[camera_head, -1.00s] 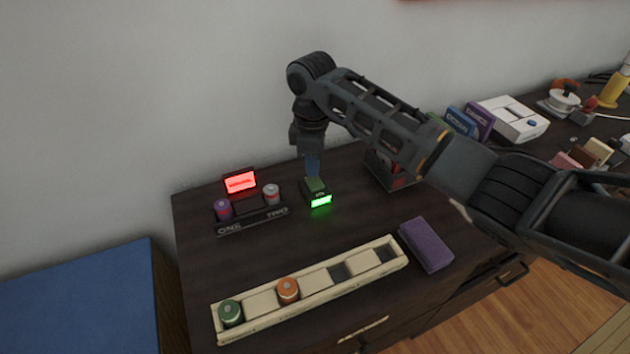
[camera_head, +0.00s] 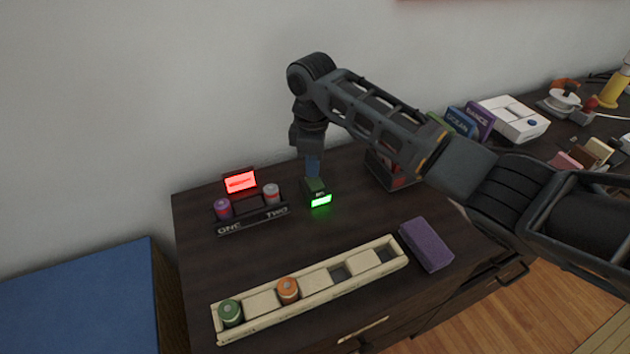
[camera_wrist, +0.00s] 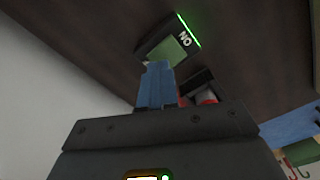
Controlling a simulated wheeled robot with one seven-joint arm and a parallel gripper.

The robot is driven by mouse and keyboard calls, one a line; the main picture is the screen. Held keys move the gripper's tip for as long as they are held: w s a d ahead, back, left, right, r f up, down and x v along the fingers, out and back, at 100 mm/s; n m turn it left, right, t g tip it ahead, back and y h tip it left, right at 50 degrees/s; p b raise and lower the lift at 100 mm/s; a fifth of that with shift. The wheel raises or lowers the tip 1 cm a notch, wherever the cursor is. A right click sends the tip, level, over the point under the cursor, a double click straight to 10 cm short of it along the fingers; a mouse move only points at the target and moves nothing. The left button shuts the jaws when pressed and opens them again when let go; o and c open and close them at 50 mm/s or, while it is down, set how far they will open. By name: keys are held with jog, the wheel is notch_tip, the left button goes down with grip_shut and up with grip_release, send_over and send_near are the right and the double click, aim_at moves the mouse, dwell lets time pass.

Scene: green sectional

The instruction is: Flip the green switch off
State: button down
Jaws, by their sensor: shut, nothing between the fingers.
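The green switch (camera_head: 315,188) is a small dark box with a green top and a lit green strip on its front edge. It stands on the dark dresser top near the wall. My gripper (camera_head: 313,170) points down at it, shut and empty, with its blue fingertips at the back of the switch's green top. In the wrist view the blue fingers (camera_wrist: 158,82) are together and overlap the near edge of the switch (camera_wrist: 171,47), whose label reads upside down and whose strip glows green. Whether the tips touch it I cannot tell.
To the left a dark holder (camera_head: 252,222) with two cylinders stands by a lit red display (camera_head: 240,182). A dark box (camera_head: 388,172) stands to the right, behind my arm. In front lie a long cream tray (camera_head: 318,283) and a purple block (camera_head: 426,245).

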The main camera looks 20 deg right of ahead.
aim_at(313, 179)
jog(key=shift+f+b, duration=0.35)
jog(key=shift+f, duration=0.5)
dwell(0.4)
notch_tip(313, 179, up, 7)
jog(key=p, duration=0.7)
jog(key=shift+r, duration=0.1)
dwell(0.5)
